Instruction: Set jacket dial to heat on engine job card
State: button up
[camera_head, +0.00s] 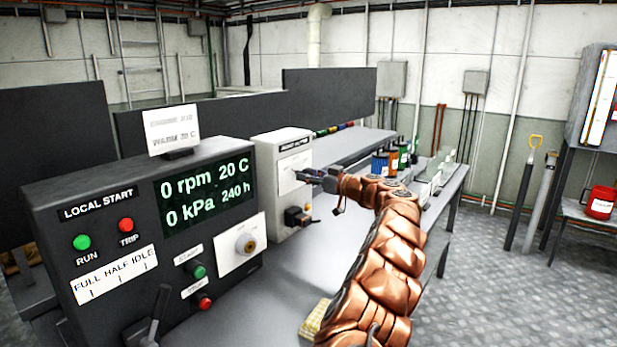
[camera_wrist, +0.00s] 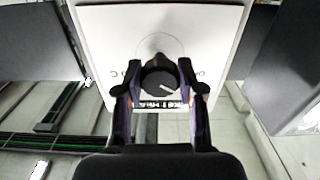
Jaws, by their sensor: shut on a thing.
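The jacket dial is a round dark knob (camera_wrist: 157,79) with a short white pointer line, on a white plate (camera_wrist: 215,20) in the wrist view. The pointer slants toward the lower right of that picture. My gripper (camera_wrist: 160,76) has a finger on each side of the knob and is shut on it. In the head view my gripper (camera_head: 304,177) reaches the front of the light grey box (camera_head: 270,160) and hides the knob. The job card (camera_head: 171,128) stands on the console; its top line seems to read "ENGINE JOB", the lower line is blurred.
The dark console (camera_head: 110,195) at left has a display (camera_head: 204,193) showing 0 rpm, 20 C, 0 kPa, 240 h. A beige knob (camera_head: 245,243) and green and red buttons sit on its face. Coloured containers (camera_head: 380,163) stand on the bench behind my arm.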

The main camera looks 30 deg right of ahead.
jog(key=shift+f, duration=0.1)
jog(key=shift+m+b, duration=0.75)
jog(key=shift+m, duration=0.35)
jog(key=m, duration=0.2)
jog(key=shift+m+b, duration=0.3)
jog(key=shift+m, duration=0.1)
jog(key=m, duration=0.3)
jog(key=shift+r, duration=0.2)
jog(key=shift+m+p, duration=0.55)
jog(key=shift+m, duration=1.15)
jog(key=o, duration=1.2)
jog(key=shift+f, duration=0.1)
jog(key=shift+c, duration=0.2)
jog(key=shift+s+d, duration=0.1)
